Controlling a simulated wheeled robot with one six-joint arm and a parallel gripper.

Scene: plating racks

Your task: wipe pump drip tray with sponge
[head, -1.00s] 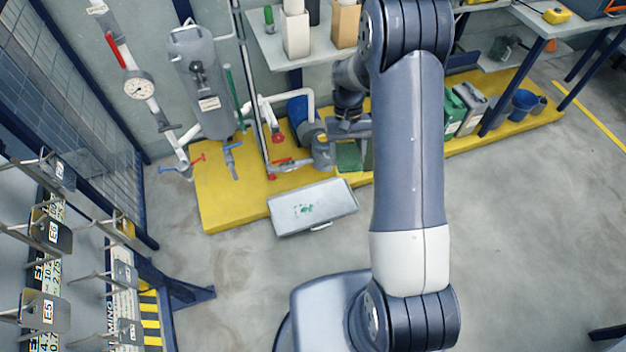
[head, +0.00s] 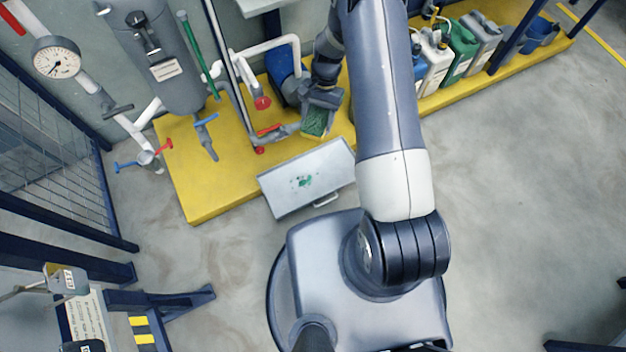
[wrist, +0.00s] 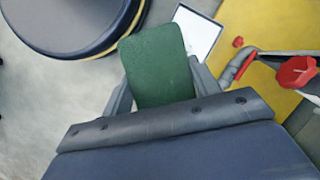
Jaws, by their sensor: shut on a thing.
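The drip tray (head: 330,164) is a shallow pale metal tray with a front handle, lying at the front edge of the yellow plinth. A green smear (head: 304,181) marks its middle. My gripper (head: 322,108) is shut on the sponge (head: 316,122), green on one face with a thin yellow side, above the plinth behind the tray's right end. In the wrist view the sponge (wrist: 156,66) sits between both fingers, and part of the tray (wrist: 196,34) shows beyond it. The sponge appears apart from the tray.
The blue pump (head: 280,72) and pipes with red valve handles (head: 268,130) stand close left of my gripper. A grey tank (head: 155,60) is at the left. Several jerrycans (head: 462,50) and a blue bucket (head: 541,33) stand at right. The floor right of the tray is clear.

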